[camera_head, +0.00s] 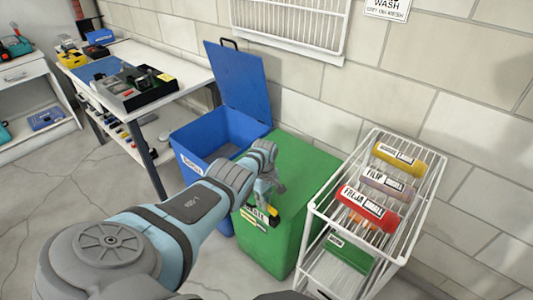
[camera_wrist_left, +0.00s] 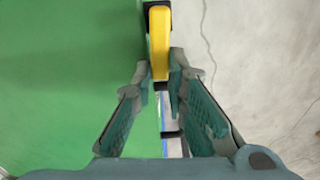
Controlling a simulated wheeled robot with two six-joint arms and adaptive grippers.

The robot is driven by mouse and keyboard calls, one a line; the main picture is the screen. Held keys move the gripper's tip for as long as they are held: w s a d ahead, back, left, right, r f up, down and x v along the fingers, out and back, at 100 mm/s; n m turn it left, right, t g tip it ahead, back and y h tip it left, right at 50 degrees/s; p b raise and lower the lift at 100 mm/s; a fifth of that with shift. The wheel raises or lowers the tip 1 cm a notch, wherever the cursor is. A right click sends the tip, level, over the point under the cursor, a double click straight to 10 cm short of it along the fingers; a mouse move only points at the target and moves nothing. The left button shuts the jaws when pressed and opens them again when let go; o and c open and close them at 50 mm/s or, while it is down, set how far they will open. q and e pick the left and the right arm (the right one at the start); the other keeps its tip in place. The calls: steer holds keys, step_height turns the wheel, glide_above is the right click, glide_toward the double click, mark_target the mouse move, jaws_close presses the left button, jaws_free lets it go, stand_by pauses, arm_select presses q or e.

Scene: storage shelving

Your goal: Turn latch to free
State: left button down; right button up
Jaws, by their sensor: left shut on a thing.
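The latch (camera_head: 273,210) is a yellow handle with black parts at the top front edge of the green bin (camera_head: 300,165), whose lid is closed. In the left wrist view the latch (camera_wrist_left: 158,40) runs away from between my fingertips, along the border between the green surface (camera_wrist_left: 65,80) and the grey floor. My left gripper (camera_head: 270,194) reaches down to the latch. In the left wrist view the gripper (camera_wrist_left: 160,78) is shut on the near end of the yellow handle. The hand hides part of the latch in the head view. My right gripper is not in view.
A blue bin (camera_head: 205,135) with its lid raised stands left of the green bin. A white wire rack (camera_head: 318,212) with several bottles stands close on the right. A workbench (camera_head: 185,68) with tools is at the back left. A wall is behind the bins.

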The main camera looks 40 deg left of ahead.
arm_select(q)
steer(key=shift+s+n, duration=0.15)
steer(key=shift+n, duration=0.35)
steer(key=c, duration=1.6)
jaws_free()
steer(key=shift+r, duration=0.1)
steer(key=shift+a+r, duration=0.15)
steer(key=shift+r, duration=0.4)
step_height(320, 180, up, 11)
steer(key=shift+f, duration=0.15)
